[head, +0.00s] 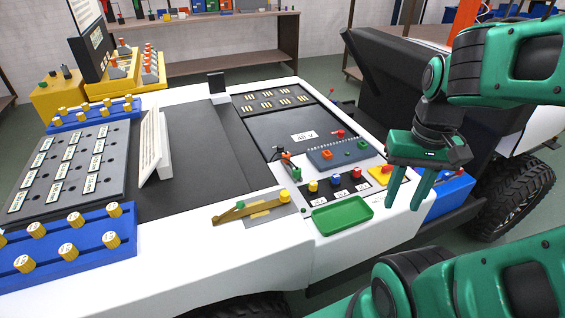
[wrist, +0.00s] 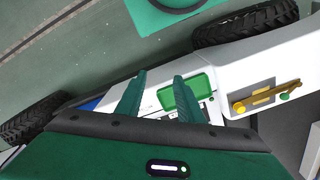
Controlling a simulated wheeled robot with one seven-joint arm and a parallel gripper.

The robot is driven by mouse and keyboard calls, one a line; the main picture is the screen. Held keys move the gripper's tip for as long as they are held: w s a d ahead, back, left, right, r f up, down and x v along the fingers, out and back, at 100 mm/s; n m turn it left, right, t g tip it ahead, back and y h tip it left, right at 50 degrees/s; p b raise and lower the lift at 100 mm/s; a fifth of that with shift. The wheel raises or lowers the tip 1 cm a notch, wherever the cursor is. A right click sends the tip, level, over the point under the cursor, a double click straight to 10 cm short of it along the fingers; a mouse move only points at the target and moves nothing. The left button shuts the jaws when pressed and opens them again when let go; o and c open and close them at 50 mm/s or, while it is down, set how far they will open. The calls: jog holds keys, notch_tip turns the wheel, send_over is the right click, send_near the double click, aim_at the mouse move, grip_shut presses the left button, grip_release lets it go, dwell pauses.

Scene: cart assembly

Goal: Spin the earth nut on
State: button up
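No part is clearly marked as the earth nut, so I cannot tell which one it is. A shallow green tray (head: 342,215) looks empty. My gripper (head: 402,206) is open with nothing between its fingers, above the white cart edge right of the tray. In the wrist view, my gripper (wrist: 159,80) has its right fingertip close beside the tray in the picture.
Yellow, blue and red knobs (head: 335,180) stand on a dark panel behind the tray. A red-and-yellow part (head: 381,172) is beside my gripper. A blue box (head: 448,194) is to the right. Blue racks with yellow knobs (head: 68,245) stand left. The dark middle deck (head: 205,150) is clear.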

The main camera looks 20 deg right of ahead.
jog(key=w+a+n, duration=0.2)
jog(key=w, duration=0.6)
jog(key=n, duration=0.4)
send_near(284, 193)
jog(key=f, duration=0.8)
jog(key=shift+s+f, duration=0.15)
jog(key=shift+s, duration=0.1)
grip_shut()
jog(key=m, duration=0.3)
jog(key=shift+w+m, duration=0.1)
jog(key=shift+m, duration=0.3)
jog(key=m, duration=0.8)
jog(key=shift+m, duration=0.4)
jog(key=m, duration=0.3)
jog(key=shift+a+m, duration=0.1)
jog(key=shift+m, duration=0.3)
jog(key=m, duration=0.3)
jog(key=shift+m, duration=0.4)
jog(key=m, duration=0.3)
jog(key=shift+m, duration=0.3)
jog(key=m, duration=0.3)
jog(key=shift+w+r+m, duration=0.1)
jog(key=shift+r+m, duration=0.1)
jog(key=shift+m, duration=0.1)
jog(key=m, duration=0.4)
grip_release()
